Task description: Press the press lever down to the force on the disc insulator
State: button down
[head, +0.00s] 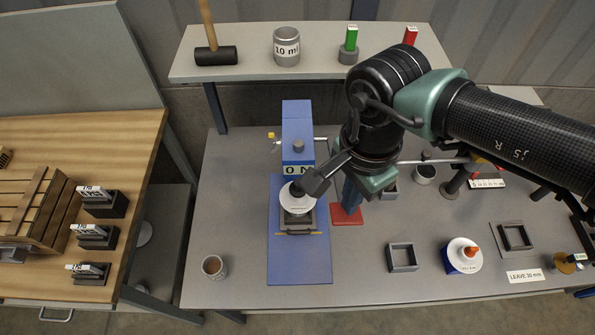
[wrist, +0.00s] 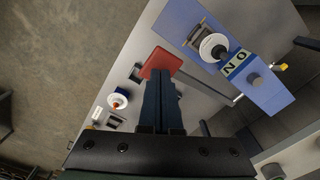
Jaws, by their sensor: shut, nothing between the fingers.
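The blue press (head: 297,130) stands left of centre on the grey bench, its front label (head: 297,170) reading "0 N". The white disc insulator (head: 297,199) sits on the press's blue base under its head; it also shows in the wrist view (wrist: 211,44). My gripper (head: 350,202) is shut and empty, pointing down right of the press, over a red square plate (head: 346,216). I cannot tell whether the fingers touch the lever.
A metal cup (head: 213,267) stands front left. A square frame (head: 403,257), a white disc with an orange top (head: 462,254) and a "LEAVE 30 mm" sign (head: 525,275) lie to the right. A back shelf (head: 325,68) holds a mallet, a "10 ml" can and coloured blocks.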

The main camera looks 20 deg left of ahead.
aim_at(347, 217)
jog(key=shift+f+b, duration=0.9)
jog(key=shift+b, duration=0.6)
dwell(0.8)
jog(key=shift+s+d+f+b, duration=0.1)
jog(key=shift+s+f+b, duration=0.1)
jog(key=shift+f+b, duration=0.65)
jog(key=shift+s+f+b, duration=0.15)
jog(key=shift+f+b, duration=0.35)
jog(key=shift+b, duration=0.65)
dwell(0.9)
